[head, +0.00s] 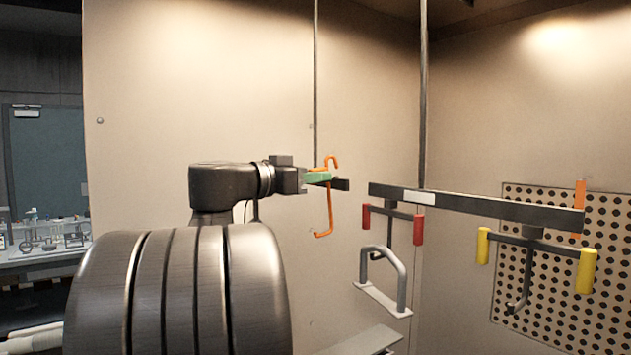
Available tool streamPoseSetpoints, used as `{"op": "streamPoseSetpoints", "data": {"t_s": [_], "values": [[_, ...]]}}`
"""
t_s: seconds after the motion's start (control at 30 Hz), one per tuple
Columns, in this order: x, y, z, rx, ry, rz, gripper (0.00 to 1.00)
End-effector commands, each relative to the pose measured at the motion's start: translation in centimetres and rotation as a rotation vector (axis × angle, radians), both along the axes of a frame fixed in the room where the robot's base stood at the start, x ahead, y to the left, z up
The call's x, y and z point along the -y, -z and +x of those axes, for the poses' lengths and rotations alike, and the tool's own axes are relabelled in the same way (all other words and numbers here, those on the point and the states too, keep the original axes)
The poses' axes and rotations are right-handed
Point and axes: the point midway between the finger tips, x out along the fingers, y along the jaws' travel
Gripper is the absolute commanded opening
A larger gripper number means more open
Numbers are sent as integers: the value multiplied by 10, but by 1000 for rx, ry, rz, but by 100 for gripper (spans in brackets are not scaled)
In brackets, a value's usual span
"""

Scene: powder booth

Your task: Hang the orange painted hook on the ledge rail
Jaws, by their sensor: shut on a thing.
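My gripper (322,177), with green at its fingers, is shut on the orange painted hook (330,212). The hook is a thin bent rod, held upright, with one curl at the top and another at the bottom. A dark bar, which I take for the ledge rail (480,206), runs to the right with a white patch on it. The hook is left of this bar's near-left end, with a visible gap between them in the picture. A short dark piece (342,185) shows just right of the fingers; I cannot tell what it belongs to.
Red-handled (418,229) and yellow-handled (587,270) hangers are below the bar. A grey handle on a plate (383,297) is lower down. An orange upright piece (580,194) shows at the bar's right end. Thin vertical rods (423,90) come down from above. A perforated panel (610,285) is behind.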

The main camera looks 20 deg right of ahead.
Motion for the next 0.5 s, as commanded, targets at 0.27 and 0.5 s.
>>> {"op": "streamPoseSetpoints", "data": {"t_s": [0.27,0.5], "values": [[-3,1,-1,1,-1,-1,0],[-21,2,-7,2,-2,0,0]]}}
